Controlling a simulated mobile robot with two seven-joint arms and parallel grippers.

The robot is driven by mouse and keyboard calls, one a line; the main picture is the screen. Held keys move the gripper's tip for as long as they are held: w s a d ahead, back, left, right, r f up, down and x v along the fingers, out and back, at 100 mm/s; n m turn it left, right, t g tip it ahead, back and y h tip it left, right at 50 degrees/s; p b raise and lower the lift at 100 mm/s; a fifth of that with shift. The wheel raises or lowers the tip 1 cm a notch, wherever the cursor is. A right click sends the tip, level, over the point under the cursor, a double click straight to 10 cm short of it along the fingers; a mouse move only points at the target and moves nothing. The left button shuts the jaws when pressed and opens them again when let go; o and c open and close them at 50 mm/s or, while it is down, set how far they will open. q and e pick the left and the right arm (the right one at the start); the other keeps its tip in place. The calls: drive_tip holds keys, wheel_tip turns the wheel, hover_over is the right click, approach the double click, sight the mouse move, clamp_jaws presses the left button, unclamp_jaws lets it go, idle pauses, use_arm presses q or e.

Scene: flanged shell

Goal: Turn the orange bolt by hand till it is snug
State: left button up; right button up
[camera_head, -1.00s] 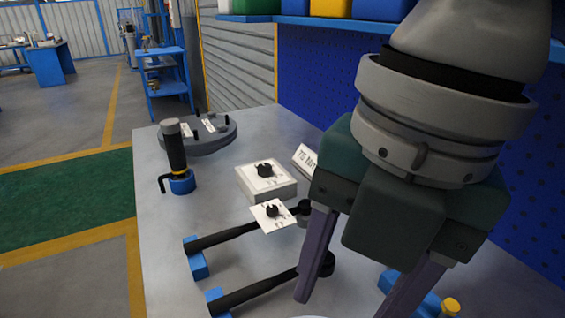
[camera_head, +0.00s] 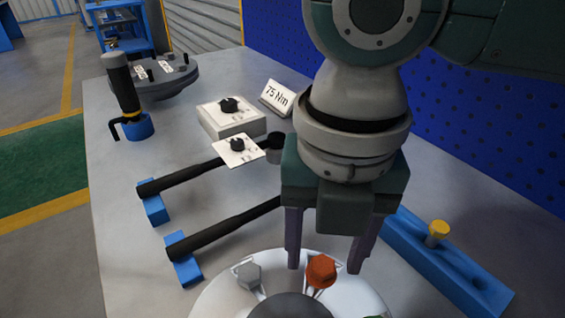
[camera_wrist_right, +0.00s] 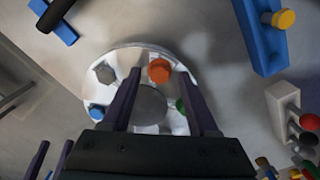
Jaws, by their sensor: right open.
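In the right wrist view the orange bolt (camera_wrist_right: 159,71) shows between and beyond the fingertips, with no contact visible. A grey bolt (camera_head: 248,274) is left of it on the flange. A blue bolt (camera_wrist_right: 96,112) and a green bolt (camera_wrist_right: 181,106) also show.
Two black-handled wrenches (camera_head: 222,228) lie on blue rests to the left. A blue bar with a yellow-headed bolt (camera_head: 438,229) lies right. Behind are a white block with a dial (camera_head: 232,118), a "75 Nm" sign (camera_head: 278,98) and a black-handled tool (camera_head: 122,90).

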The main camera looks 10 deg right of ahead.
drive_tip(key=shift+f, duration=0.15)
clamp_jaws()
idle(0.4)
